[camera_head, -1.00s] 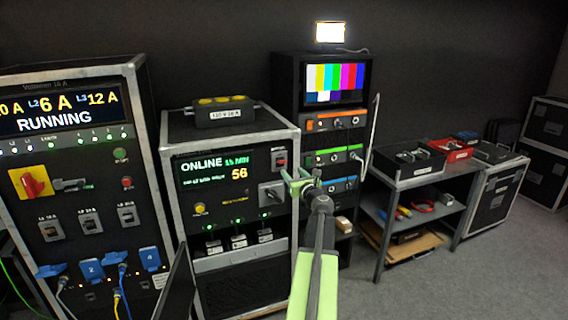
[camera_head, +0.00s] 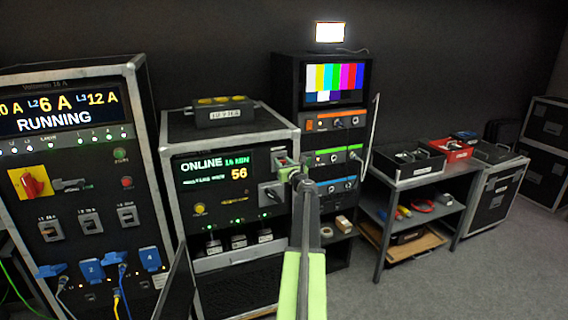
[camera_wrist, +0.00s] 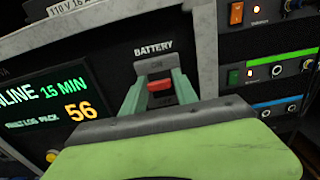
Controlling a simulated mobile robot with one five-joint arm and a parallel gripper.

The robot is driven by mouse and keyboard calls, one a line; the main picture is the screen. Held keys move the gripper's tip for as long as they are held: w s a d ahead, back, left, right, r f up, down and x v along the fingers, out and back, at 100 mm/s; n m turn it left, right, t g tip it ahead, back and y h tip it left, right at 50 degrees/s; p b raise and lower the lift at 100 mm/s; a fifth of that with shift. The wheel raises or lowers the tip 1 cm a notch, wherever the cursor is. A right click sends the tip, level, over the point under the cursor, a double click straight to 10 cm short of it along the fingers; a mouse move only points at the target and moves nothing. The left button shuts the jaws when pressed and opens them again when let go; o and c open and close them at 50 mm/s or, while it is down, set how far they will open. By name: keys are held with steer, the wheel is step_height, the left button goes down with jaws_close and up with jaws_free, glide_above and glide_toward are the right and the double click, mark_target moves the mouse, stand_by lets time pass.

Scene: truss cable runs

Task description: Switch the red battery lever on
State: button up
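The red battery lever (camera_wrist: 160,86) sits on a grey plate under the word BATTERY in the wrist view. The plate has a faint marking above the lever, and the area below it is partly hidden by my gripper. My gripper (camera_wrist: 159,82) is open, with one green finger on each side of the lever. I cannot tell whether either finger touches it. In the head view my gripper (camera_head: 287,167) is at the upper right of the ONLINE unit's front (camera_head: 188,222), and it largely covers the lever there.
A grey rotary switch (camera_head: 269,193) is just below my gripper. The ONLINE display (camera_head: 217,172) is to the left. A rack with a colour-bar screen (camera_head: 335,77) stands close on the right.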

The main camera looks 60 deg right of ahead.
jaws_close()
steer(key=shift+r+p, duration=0.4)
steer(key=shift+p, duration=0.4)
steer(key=shift+g+p, duration=0.3)
steer(key=shift+p, duration=0.1)
steer(key=shift+d+f, duration=0.1)
steer(key=shift+f, duration=0.15)
steer(key=shift+o, duration=2.2)
jaws_free()
steer(key=shift+y, duration=0.3)
steer(key=p+v, duration=0.1)
steer(key=v, duration=1.6)
steer(key=shift+a+r, duration=0.2)
steer(key=shift+a, duration=0.05)
